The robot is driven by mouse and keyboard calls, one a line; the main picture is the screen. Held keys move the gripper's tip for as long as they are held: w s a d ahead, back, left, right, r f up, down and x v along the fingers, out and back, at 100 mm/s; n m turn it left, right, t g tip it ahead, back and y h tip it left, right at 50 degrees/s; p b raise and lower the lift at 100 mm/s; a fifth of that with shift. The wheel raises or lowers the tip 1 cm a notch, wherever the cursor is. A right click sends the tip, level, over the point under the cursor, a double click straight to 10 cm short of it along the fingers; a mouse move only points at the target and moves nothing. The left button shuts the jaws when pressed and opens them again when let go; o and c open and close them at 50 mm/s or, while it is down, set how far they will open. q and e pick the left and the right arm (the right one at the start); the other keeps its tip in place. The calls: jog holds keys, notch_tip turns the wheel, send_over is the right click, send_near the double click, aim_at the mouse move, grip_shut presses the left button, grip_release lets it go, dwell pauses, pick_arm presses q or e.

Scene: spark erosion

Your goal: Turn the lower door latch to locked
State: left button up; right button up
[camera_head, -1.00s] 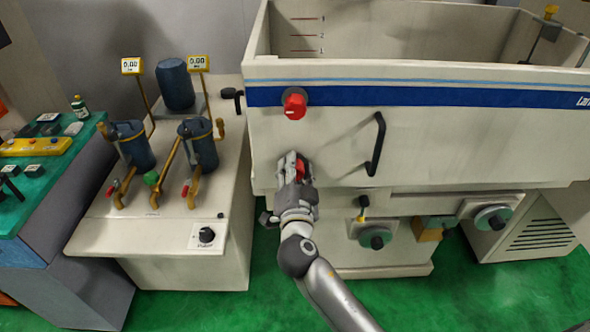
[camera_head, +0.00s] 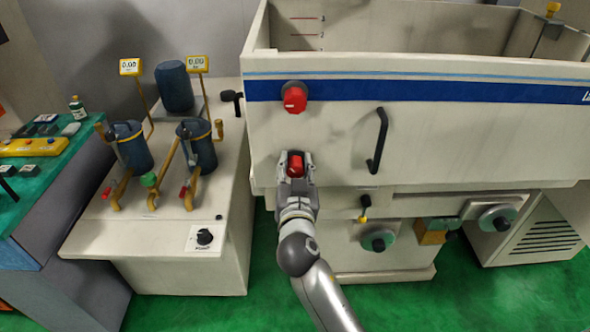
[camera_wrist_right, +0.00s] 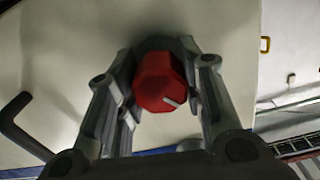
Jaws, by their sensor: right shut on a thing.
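The lower door latch (camera_head: 296,165) is a red knob low on the left of the tank's front door. My right gripper (camera_head: 296,163) is shut on it, with one finger on each side. In the right wrist view the red lower latch (camera_wrist_right: 161,81) sits between the two fingers of the right gripper (camera_wrist_right: 163,92), and a short white mark on its face points toward the lower right of that picture. The upper door latch (camera_head: 295,98) is a matching red knob on the blue stripe above. My left gripper is not in view.
A black door handle (camera_head: 379,142) stands out to the right of the latches. Below the tank (camera_head: 450,125) are round dials (camera_head: 378,240) and a yellow-black lever. A cabinet with blue filter canisters (camera_head: 197,148) stands to the left.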

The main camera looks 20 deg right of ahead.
jog(key=n, duration=0.4)
jog(key=shift+n, duration=0.3)
jog(key=n+p, duration=0.1)
jog(key=n, duration=0.4)
jog(key=shift+n+p, duration=0.3)
jog(key=shift+f, duration=0.1)
jog(key=o, duration=1)
jog(key=shift+o, duration=0.2)
jog(key=v, duration=0.7)
jog(key=shift+s, duration=0.25)
